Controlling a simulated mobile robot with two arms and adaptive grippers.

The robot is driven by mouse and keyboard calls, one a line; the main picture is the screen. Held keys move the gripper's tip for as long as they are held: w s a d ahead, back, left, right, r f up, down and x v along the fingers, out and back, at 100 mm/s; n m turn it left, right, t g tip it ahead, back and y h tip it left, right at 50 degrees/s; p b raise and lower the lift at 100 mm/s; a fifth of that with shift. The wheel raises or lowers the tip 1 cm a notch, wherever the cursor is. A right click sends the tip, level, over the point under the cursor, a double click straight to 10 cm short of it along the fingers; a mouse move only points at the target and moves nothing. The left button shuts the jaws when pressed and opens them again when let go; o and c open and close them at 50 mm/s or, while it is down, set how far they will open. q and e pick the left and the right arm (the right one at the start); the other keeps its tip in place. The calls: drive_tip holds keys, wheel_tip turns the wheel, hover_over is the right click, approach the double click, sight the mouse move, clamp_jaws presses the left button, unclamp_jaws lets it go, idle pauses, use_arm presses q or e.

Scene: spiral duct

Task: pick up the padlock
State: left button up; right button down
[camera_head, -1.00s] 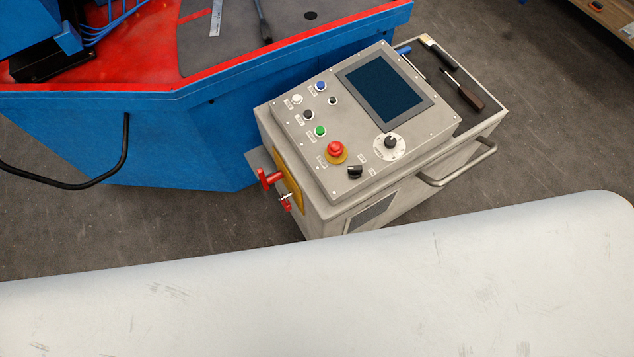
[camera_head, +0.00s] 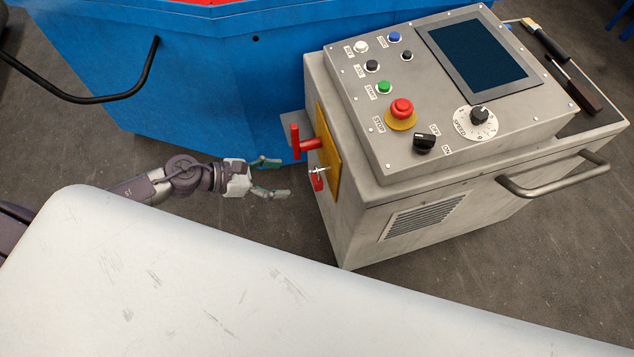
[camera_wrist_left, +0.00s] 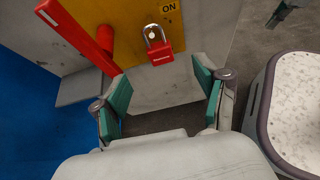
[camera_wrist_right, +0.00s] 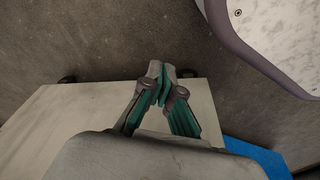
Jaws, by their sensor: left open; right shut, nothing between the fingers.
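The padlock (camera_wrist_left: 160,51) is red with a silver shackle. In the left wrist view it hangs by its shackle on the yellow plate (camera_wrist_left: 128,28) of the grey cabinet, just ahead of my fingers. In the head view the padlock (camera_head: 318,183) shows small, below the red handle (camera_head: 305,145). My left gripper (camera_head: 284,176) is open and empty, a short way left of the padlock and apart from it. It also shows in the left wrist view (camera_wrist_left: 165,98).
The grey control cabinet (camera_head: 420,220) stands at the right, with a rail handle (camera_head: 555,180) on its side. A blue machine (camera_head: 215,85) with a black handle is behind my left arm. The red handle (camera_wrist_left: 80,35) sticks out close to the padlock. Floor is clear below my left gripper.

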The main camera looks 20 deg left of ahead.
sight(313, 178)
use_arm(q)
drive_tip(key=x, duration=0.6)
drive_tip(key=shift+w, duration=0.1)
drive_tip(key=x, duration=0.4)
drive_tip(key=shift+w+d+f, duration=0.1)
drive_tip(key=shift+w, duration=0.05)
drive_tip(key=shift+w+d+f, duration=0.15)
drive_tip(key=shift+d+f, duration=0.05)
drive_tip(key=shift+d, duration=0.05)
drive_tip(key=c, duration=1.3)
use_arm(e)
drive_tip(key=shift+s+f, duration=0.1)
drive_tip(key=shift+f, duration=0.1)
use_arm(q)
drive_tip(key=shift+r, duration=0.2)
